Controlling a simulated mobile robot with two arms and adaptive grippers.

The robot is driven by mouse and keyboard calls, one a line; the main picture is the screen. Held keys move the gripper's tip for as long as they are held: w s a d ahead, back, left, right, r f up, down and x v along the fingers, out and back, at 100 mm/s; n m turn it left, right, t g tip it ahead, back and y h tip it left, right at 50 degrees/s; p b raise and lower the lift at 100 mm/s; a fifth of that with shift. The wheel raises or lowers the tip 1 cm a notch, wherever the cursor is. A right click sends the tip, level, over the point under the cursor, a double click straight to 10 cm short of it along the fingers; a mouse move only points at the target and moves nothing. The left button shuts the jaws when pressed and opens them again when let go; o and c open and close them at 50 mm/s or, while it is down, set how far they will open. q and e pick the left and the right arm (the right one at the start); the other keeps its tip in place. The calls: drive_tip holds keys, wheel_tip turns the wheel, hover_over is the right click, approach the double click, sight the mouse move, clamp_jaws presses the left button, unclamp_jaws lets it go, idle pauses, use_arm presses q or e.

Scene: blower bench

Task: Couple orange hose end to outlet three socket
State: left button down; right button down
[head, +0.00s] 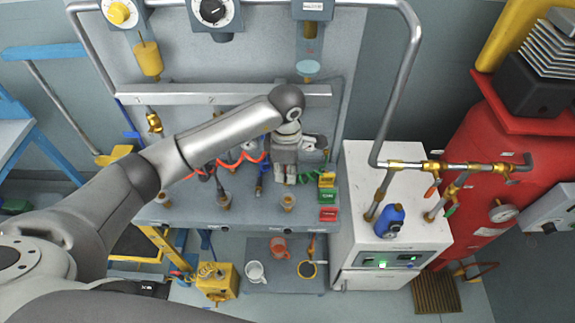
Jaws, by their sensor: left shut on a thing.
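My left gripper (284,176) points down over the back of the bench, shut. A coiled orange-red hose (228,164) runs along the bench from the left up to the gripper. Its end appears to be between the fingers, but they hide it. Brass-coloured fittings stand along the bench front: one below the gripper (288,202), one left of it (225,201), one farther left (162,198). I cannot read which is outlet three. The gripper appears a little above the nearest fitting. My right gripper is not in view.
A red tank (480,160) stands at right.

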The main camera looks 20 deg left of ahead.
use_arm(q)
drive_tip(key=shift+w+d+f+n, duration=0.2)
drive_tip(key=shift+f+n, duration=0.15)
drive_tip(key=shift+n, duration=0.35)
drive_tip(key=shift+f, duration=0.1)
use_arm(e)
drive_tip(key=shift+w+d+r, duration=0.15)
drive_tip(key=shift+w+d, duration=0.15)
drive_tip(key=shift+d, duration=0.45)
